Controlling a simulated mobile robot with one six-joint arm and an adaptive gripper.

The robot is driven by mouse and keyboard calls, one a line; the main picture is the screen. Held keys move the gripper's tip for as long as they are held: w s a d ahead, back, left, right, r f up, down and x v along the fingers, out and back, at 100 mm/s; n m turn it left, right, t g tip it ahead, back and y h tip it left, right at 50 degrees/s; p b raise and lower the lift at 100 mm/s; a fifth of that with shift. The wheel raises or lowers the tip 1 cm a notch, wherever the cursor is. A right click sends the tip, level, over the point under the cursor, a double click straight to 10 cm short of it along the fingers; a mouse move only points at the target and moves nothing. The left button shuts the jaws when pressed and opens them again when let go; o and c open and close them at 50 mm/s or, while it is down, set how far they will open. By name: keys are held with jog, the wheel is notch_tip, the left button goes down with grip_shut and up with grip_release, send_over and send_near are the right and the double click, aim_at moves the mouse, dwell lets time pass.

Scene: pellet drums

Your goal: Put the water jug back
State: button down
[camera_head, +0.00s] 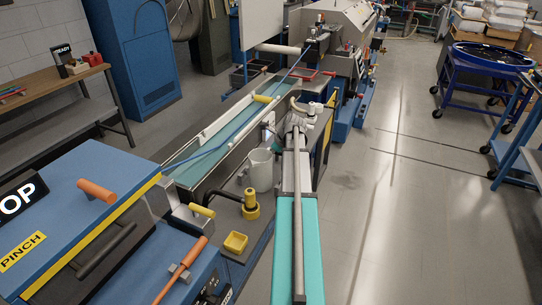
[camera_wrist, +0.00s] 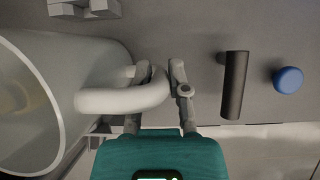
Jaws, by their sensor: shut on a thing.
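The water jug (camera_head: 261,170) is a pale, open-topped jug beside the end of my arm, near the middle of the head view. In the wrist view the jug (camera_wrist: 95,55) lies large at the left, its open mouth facing left. Its thick handle (camera_wrist: 120,99) reaches right, to between the fingers. My gripper (camera_wrist: 160,80) is shut on this handle; the handle hides part of the left finger. In the head view my gripper (camera_head: 273,138) is small beside the jug. I cannot tell whether the jug's base touches the surface below.
A long water trough (camera_head: 215,132) runs left of the jug. A yellow-and-black fitting (camera_head: 250,206) and a yellow tray (camera_head: 236,242) sit in front of it. A black bar handle (camera_wrist: 234,85) and blue knob (camera_wrist: 288,80) are right of the fingers.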

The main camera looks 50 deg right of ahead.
jog(key=shift+f, duration=0.1)
jog(key=c, duration=0.6)
grip_release()
jog(key=shift+r, duration=0.2)
jog(key=p+v, duration=1)
jog(key=v, duration=0.2)
dwell(0.5)
